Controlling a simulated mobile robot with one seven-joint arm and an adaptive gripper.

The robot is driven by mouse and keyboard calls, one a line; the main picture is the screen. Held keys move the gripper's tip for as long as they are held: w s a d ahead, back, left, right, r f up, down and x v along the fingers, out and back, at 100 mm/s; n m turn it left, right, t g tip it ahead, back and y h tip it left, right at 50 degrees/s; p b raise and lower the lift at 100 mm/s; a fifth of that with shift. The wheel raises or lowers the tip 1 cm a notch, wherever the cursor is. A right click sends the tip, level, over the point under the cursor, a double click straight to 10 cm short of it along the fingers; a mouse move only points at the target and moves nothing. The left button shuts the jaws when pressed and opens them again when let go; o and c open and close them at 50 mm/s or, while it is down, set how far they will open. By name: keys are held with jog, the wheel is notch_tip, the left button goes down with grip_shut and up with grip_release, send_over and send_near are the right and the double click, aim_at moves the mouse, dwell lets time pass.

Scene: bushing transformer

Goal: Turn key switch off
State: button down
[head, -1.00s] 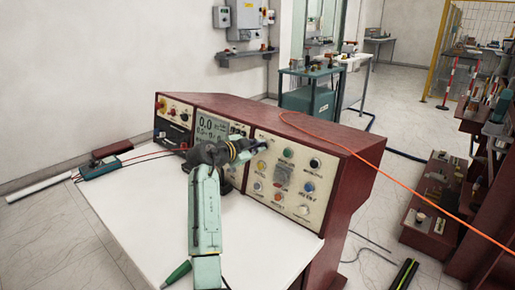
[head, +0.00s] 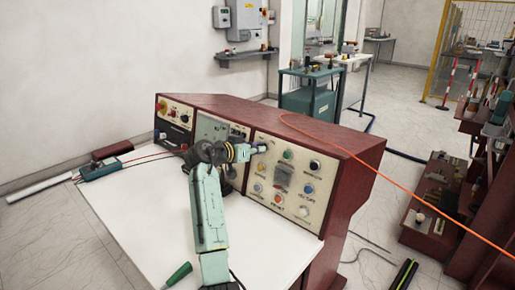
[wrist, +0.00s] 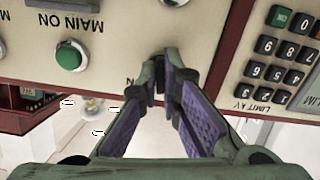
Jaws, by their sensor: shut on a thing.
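The control panel (head: 283,190) is the cream front of a dark red console, with coloured buttons and a dark square switch. My gripper (head: 257,148) is at the panel's upper left corner in the head view. In the wrist view my gripper (wrist: 162,75) has its two purple-padded fingers closed together at the panel edge. A small dark piece, apparently the key switch (wrist: 158,88), is between the fingertips. Most of it is hidden by the fingers, so its angle cannot be told. A green button (wrist: 69,57) marked MAIN ON is to the left.
A keypad (wrist: 285,75) is on the neighbouring panel at right in the wrist view. An orange cable (head: 400,185) runs over the console's top. A green-handled tool (head: 178,275) lies on the white worktop (head: 140,220).

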jog(key=n, duration=0.3)
jog(key=shift+r+p, duration=0.1)
jog(key=shift+p, duration=0.25)
jog(key=shift+n, duration=1.9)
jog(key=c, duration=1.8)
grip_release()
jog(key=v, duration=1.2)
jog(key=shift+w+a, duration=0.1)
